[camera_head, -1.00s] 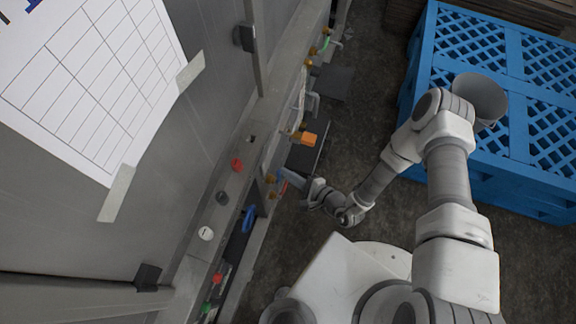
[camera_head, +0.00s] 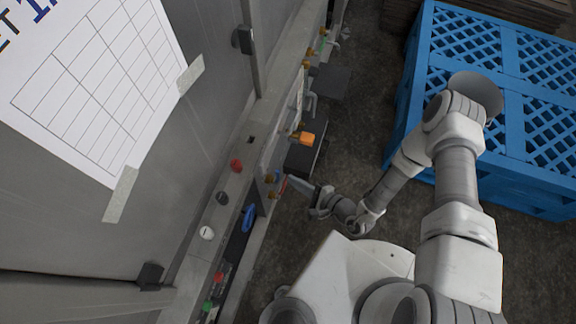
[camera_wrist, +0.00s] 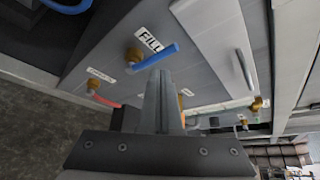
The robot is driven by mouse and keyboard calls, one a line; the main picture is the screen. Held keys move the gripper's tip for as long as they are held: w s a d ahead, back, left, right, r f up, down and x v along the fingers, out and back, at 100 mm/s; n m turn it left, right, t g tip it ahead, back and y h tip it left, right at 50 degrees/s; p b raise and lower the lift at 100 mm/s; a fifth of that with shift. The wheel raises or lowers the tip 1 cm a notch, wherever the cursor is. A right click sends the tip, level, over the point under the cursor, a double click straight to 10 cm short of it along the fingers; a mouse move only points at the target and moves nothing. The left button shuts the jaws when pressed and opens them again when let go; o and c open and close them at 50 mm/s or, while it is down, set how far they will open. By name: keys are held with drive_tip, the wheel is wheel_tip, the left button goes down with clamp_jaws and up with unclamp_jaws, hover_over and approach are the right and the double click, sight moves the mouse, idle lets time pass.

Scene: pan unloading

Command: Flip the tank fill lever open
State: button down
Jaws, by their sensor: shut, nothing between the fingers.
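In the wrist view, the fill lever (camera_wrist: 156,56) is a blue handle on a brass valve (camera_wrist: 133,57), under a white "FILL" label (camera_wrist: 149,38). It runs slantwise up and to the right from the valve. My gripper (camera_wrist: 160,74) is shut and empty, its fingertips just below the blue handle in the picture; I cannot tell if they touch it. In the head view, my gripper (camera_head: 292,181) is just right of the brass valves (camera_head: 270,179) on the cabinet side. The blue handle is hard to make out there.
A red lever (camera_wrist: 106,101) on another brass valve sits lower left in the wrist view. An orange part (camera_head: 306,138) and dark shelf-like pieces (camera_head: 330,82) jut from the cabinet. A blue plastic crate (camera_head: 490,100) stands at right. Bare floor (camera_head: 350,140) lies between.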

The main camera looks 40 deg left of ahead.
drive_tip(key=shift+w+v, duration=0.2)
drive_tip(key=shift+v, duration=1.55)
